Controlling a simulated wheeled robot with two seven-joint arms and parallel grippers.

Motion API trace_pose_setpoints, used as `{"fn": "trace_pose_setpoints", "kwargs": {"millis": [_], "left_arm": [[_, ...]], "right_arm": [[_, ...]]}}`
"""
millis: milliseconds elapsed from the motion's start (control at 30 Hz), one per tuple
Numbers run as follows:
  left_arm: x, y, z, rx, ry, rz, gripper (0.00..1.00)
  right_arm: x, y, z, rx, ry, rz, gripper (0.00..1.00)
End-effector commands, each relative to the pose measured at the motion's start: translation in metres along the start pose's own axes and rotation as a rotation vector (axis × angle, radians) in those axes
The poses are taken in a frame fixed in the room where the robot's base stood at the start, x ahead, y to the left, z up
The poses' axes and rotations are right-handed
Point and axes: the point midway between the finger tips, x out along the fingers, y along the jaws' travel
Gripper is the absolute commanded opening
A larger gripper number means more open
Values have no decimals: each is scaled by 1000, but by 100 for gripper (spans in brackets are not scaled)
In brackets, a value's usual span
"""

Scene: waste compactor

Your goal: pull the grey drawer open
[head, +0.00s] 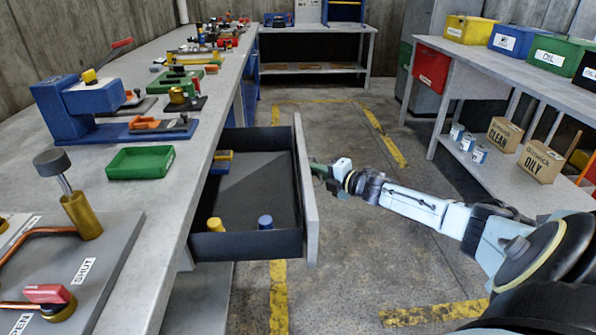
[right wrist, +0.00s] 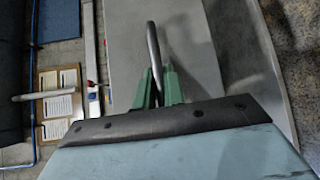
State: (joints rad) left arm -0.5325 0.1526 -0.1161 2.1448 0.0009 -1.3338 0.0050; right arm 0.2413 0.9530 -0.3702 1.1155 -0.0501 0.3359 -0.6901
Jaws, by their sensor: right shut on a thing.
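The grey drawer (head: 306,200) stands pulled out from under the workbench, with its dark inside showing. My right gripper (head: 319,169) is at the outer face of the drawer front, coming from the right. In the right wrist view, its green fingers (right wrist: 158,88) are shut on the drawer's grey bar handle (right wrist: 153,45), against the pale drawer front (right wrist: 205,50). In the head view the handle is mostly hidden by the drawer front and gripper. My left gripper is not in view.
Yellow and blue pieces, including a yellow one (head: 215,225) and a blue one (head: 265,222), lie in the drawer. A shelf with bins (head: 480,62) stands right; the floor between is clear.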

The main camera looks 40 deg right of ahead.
Motion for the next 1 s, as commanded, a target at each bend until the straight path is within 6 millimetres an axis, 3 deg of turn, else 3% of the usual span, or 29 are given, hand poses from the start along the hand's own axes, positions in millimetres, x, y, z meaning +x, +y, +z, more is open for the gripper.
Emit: {"fn": "trace_pose_setpoints", "kwargs": {"millis": [200,400,1000], "left_arm": [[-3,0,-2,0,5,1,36],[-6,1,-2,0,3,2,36],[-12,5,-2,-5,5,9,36]], "right_arm": [[-36,-12,35,-2,-3,-4,0],[-55,-18,54,-2,-4,-3,0],[-65,-20,64,0,-4,-1,0]]}}
